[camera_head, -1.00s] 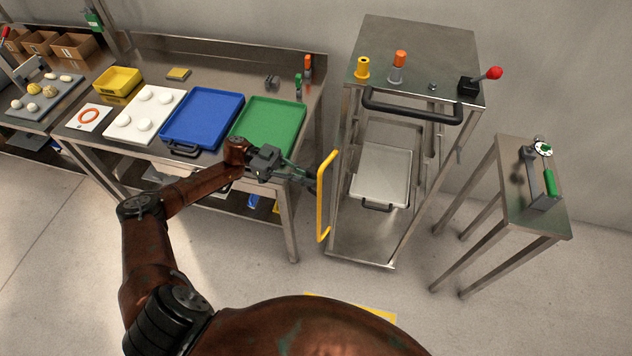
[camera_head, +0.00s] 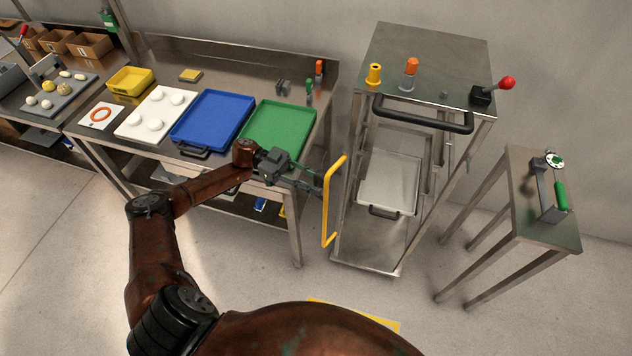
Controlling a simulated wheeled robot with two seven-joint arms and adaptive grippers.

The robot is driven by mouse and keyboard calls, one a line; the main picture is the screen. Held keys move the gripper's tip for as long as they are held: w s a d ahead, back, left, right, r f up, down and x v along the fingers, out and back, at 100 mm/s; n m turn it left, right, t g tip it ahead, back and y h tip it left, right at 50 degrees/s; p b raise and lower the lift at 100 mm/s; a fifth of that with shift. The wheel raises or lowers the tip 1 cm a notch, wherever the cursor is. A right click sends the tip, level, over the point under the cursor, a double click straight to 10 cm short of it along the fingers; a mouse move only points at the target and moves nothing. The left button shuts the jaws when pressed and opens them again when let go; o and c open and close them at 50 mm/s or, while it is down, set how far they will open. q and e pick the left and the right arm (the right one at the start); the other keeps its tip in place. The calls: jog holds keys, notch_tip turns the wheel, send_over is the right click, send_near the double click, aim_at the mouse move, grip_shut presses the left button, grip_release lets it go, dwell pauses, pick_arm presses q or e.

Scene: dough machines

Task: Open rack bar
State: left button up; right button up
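The rack bar is a yellow upright handle bar (camera_head: 325,212) at the left front side of the metal rack (camera_head: 372,257). My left gripper (camera_head: 318,184) reaches in from the left, and its dark fingers end at the upper half of the bar. The fingertips are small and dark against the rack leg, so I cannot tell whether they are closed around the bar or only beside it. My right gripper is not in view.
A steel table left of the rack carries a green tray (camera_head: 280,130), a blue tray (camera_head: 212,120) and a white board (camera_head: 155,113). A small stand (camera_head: 540,232) is at the right. A black handle (camera_head: 422,118) crosses the rack's front.

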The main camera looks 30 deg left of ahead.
pick_arm(q)
jog(key=shift+a, duration=0.1)
jog(key=a, duration=1.1)
jog(key=shift+s+a, duration=0.15)
jog(key=shift+a, duration=0.25)
dwell(0.3)
